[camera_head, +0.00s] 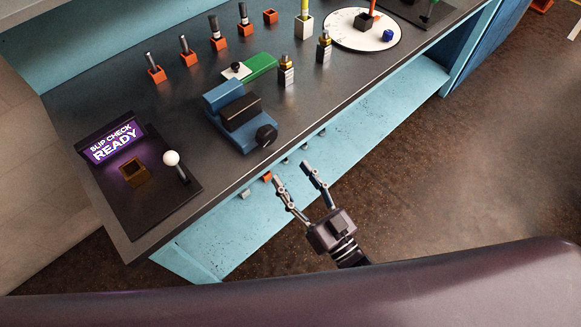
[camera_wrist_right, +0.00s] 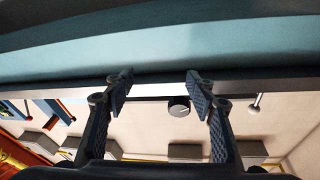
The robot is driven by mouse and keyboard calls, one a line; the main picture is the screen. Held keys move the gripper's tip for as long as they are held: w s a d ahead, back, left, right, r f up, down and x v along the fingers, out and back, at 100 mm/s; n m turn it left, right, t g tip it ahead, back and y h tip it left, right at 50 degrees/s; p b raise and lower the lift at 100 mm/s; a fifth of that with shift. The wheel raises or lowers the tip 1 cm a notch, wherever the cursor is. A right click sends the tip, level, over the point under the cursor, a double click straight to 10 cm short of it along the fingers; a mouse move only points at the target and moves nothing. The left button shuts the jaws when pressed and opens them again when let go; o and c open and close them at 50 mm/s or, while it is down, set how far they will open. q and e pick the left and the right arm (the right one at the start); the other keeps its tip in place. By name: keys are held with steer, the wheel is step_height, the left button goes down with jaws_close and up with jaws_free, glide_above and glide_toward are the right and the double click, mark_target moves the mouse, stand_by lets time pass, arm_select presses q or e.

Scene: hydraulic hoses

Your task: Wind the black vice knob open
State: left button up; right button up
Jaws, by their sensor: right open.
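The blue vice (camera_head: 228,118) stands near the front edge of the dark bench, with a dark block (camera_head: 240,111) between its jaws. Its black knob (camera_head: 266,135) is on the side facing the bench's front edge. My right gripper (camera_head: 291,172) is open and empty, in front of the bench edge and apart from the knob. In the right wrist view, a dark round knob (camera_wrist_right: 178,107) shows between the open fingers (camera_wrist_right: 158,82), farther off beyond the bench edge. My left gripper is not in view.
A black station (camera_head: 145,180) with a lit "SLIP CHECK READY" sign and a white-balled lever (camera_head: 171,158) is left of the vice. A green piece (camera_head: 262,66), metal fittings (camera_head: 286,70) and several orange holders (camera_head: 157,74) stand behind. The light-blue shelf (camera_head: 340,125) lies below.

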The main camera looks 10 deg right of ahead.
mark_target(270, 139)
steer(key=s+d+f+g+h, duration=0.1)
steer(key=d+f+g+h, duration=0.1)
steer(key=f, duration=0.8)
steer(key=s+d+f+m+g+h, duration=0.1)
steer(key=d+f+g+h, duration=0.1)
steer(key=f, duration=0.9)
steer(key=shift+d+b, duration=0.35)
steer(key=shift+d, duration=0.05)
steer(key=a+r+n+t+y+b, duration=0.1)
steer(key=a+r+n+t+y, duration=0.2)
steer(key=r, duration=1.2)
steer(key=a+r+n+t+y+b, duration=0.1)
steer(key=a+r+n+y, duration=0.3)
steer(key=r, duration=1.1)
steer(key=w+a, duration=0.1)
steer(key=w, duration=0.1)
steer(key=w+r+m+p, duration=0.1)
steer(key=w, duration=0.1)
steer(key=w+a+r+m+p, duration=0.1)
steer(key=w, duration=0.1)
steer(key=shift+a+r+y, duration=0.25)
steer(key=shift+a+y, duration=0.1)
steer(key=shift+y, duration=0.05)
steer(key=shift+w+a, duration=0.2)
steer(key=shift+w, duration=0.05)
steer(key=shift+c, duration=0.4)
steer(key=c, duration=1.1)
